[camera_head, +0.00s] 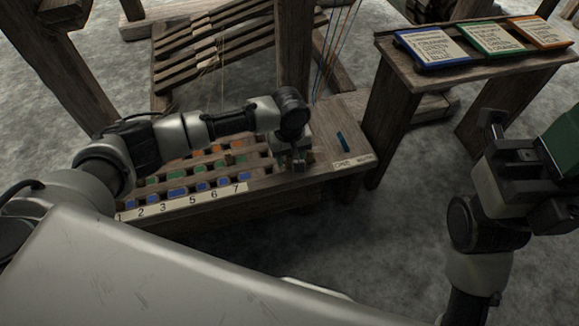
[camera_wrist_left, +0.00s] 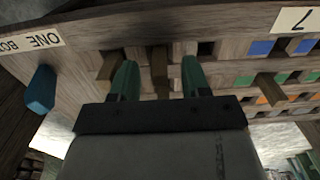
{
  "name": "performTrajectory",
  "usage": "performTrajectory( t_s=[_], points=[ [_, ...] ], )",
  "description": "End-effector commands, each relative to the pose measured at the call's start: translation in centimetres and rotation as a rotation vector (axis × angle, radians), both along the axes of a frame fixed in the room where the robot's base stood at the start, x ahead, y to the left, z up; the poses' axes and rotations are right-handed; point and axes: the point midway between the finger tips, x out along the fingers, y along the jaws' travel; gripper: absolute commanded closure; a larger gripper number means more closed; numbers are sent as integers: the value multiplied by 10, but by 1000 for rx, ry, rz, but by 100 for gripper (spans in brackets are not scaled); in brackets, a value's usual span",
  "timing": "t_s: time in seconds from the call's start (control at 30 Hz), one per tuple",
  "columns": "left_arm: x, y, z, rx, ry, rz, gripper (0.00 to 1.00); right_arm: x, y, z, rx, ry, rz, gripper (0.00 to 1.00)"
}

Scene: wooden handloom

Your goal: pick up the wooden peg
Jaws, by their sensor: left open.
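My left gripper (camera_head: 298,160) is over the right part of the wooden board (camera_head: 290,184). In the left wrist view its two green fingers (camera_wrist_left: 160,78) are open. A brown wooden peg (camera_wrist_left: 160,70) stands between the fingertips, with a gap on both sides. A second wooden peg (camera_wrist_left: 108,66) stands just outside the left finger. Another wooden peg (camera_wrist_left: 270,86) stands to the right among coloured squares, and it shows in the head view (camera_head: 229,159). My right gripper (camera_head: 505,145) is at the right of the head view, away from the board; its jaws are unclear.
A blue peg (camera_head: 342,141) stands near the board's right end, beside a label (camera_head: 353,162). A number strip (camera_head: 185,202) runs along the front edge. A wooden stand (camera_head: 385,50) with several cards is at the right. The loom frame (camera_head: 295,50) rises behind.

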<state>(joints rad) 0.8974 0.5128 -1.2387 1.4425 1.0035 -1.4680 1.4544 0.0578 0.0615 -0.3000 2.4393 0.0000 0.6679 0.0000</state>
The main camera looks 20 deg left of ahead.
Motion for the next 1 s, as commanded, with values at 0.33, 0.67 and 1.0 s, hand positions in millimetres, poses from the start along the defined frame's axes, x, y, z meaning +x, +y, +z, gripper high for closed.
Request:
performTrajectory(
  t_s=[0.33,0.67,1.0],
  points=[
    [0,0,-6,0,-1,0,53,0,0,3,-1,-13,-1,100],
    [0,0,-6,0,-1,0,100,0,1,3,-1,-13,-1,100],
    [0,0,-3,-1,-1,0,100,-1,1,5,-1,-14,0,100]
  ],
)
